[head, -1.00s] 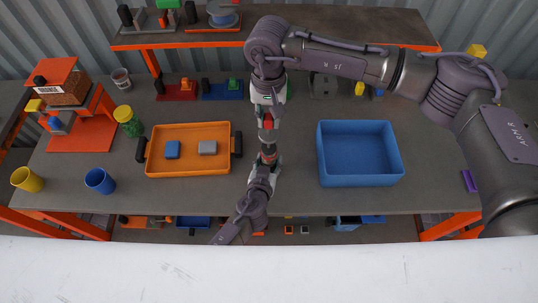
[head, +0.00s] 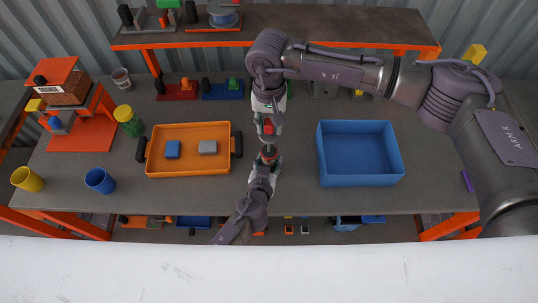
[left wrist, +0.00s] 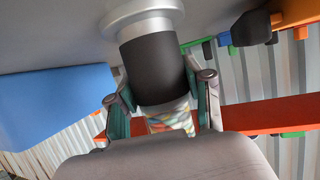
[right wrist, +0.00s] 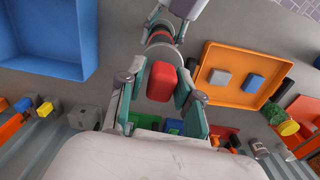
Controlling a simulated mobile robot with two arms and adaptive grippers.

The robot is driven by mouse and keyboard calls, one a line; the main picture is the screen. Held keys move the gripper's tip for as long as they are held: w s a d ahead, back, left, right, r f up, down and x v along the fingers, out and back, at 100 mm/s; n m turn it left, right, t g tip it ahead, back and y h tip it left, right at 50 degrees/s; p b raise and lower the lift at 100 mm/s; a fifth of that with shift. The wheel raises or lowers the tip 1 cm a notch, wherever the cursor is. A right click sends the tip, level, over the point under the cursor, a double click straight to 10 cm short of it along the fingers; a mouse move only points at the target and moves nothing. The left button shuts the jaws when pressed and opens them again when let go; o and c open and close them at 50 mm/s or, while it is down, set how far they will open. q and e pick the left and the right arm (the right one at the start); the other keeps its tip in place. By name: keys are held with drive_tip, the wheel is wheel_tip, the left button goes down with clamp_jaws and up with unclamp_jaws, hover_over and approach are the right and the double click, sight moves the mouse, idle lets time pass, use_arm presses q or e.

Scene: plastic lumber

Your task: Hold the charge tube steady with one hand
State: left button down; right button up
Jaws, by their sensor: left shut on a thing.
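The charge tube (left wrist: 155,65) is a dark cylinder with a pale metal flange at one end in the left wrist view. A patterned part of it shows between my left gripper's fingers. My left gripper (head: 267,160) is shut on the tube above the table; the tube is small and partly hidden in the head view. My right gripper (head: 267,128) is just beyond it, pointing toward the left one. A red block (right wrist: 161,80) sits between its fingers, which appear to touch both sides. The block looks apart from the tube (right wrist: 160,38) in the right wrist view.
An orange tray (head: 190,172) with a blue and a grey block lies to the left. A blue bin (head: 360,181) stands to the right. A raised shelf (head: 330,40) runs along the back.

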drive_tip(key=shift+o, duration=1.1)
drive_tip(key=shift+r, duration=0.1)
drive_tip(key=shift+r, duration=3.6)
use_arm(q)
drive_tip(key=shift+c, duration=1.9)
unclamp_jaws()
